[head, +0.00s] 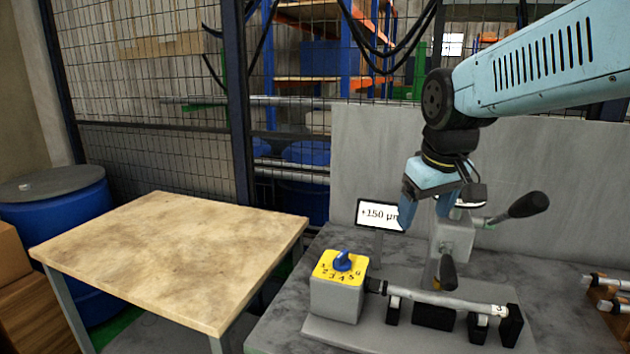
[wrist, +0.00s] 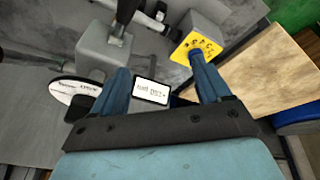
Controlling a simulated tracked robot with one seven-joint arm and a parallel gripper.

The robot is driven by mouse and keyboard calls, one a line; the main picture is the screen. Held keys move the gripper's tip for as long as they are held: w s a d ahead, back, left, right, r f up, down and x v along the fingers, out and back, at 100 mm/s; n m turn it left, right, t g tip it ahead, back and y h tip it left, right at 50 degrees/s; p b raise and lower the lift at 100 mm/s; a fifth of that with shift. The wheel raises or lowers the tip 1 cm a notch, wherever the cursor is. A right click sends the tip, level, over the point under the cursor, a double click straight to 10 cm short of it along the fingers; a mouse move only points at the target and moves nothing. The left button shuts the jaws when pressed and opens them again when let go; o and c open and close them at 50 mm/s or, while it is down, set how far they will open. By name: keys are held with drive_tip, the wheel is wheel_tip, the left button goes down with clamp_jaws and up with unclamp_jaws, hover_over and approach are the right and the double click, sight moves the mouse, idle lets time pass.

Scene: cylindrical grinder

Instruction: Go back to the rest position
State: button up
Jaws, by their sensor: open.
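My gripper (head: 425,208) is above the grinder bench, in front of the grey back panel. It also shows in the wrist view (wrist: 160,80), with its two blue fingers wide apart and nothing between them. Below it stands the grinder: a grey headstock with a yellow dial plate and blue knob (head: 342,262), and a horizontal shaft (head: 450,299) on black supports. A display (head: 378,215) reading +150 µm stands just left of my gripper and is partly covered by it. In the wrist view the display (wrist: 151,91) lies between the fingers, farther off.
A black-handled lever (head: 525,205) juts out to the right of my gripper. A second black handle (head: 447,272) stands below it. A bare wooden table (head: 170,255) is at left, beside a blue barrel (head: 60,225). More shafts (head: 608,290) lie at the right edge. A mesh fence stands behind.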

drive_tip(key=s+d+f+m+t, duration=0.1)
drive_tip(key=s+d+m+t, duration=0.1)
drive_tip(key=s, duration=0.7)
drive_tip(key=shift+d+m, duration=0.9)
drive_tip(key=shift+d, duration=0.15)
drive_tip(key=shift+f, duration=0.1)
idle(1.0)
